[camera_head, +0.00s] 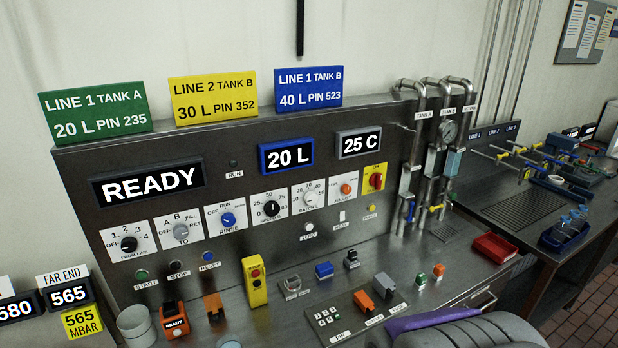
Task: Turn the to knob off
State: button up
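The TO knob (180,232) is a grey knob on a white square plate on the sloped steel panel, left of centre. Its plate is marked OFF, A, B, FILL and RET, with TO below. Where its pointer stands is too small to tell. The FROM LINE knob (129,244) is black and sits to its left. The RINSE knob (228,219) is blue and sits to its right. Nothing touches or covers the TO knob. My gripper is not in view.
The READY display (148,185) is above the knobs. START (141,274), STOP (177,265) and RESET (208,257) buttons lie below. A yellow button box (255,281) stands on the counter in front. Pipes with valves (428,150) rise at right.

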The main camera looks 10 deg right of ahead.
aim_at(180, 230)
jog(key=i+l, duration=0.1)
jog(key=l+u, duration=0.2)
jog(key=u, duration=0.25)
jog(key=i+l+u, duration=0.1)
jog(key=l+u, duration=0.15)
jog(key=u, duration=0.95)
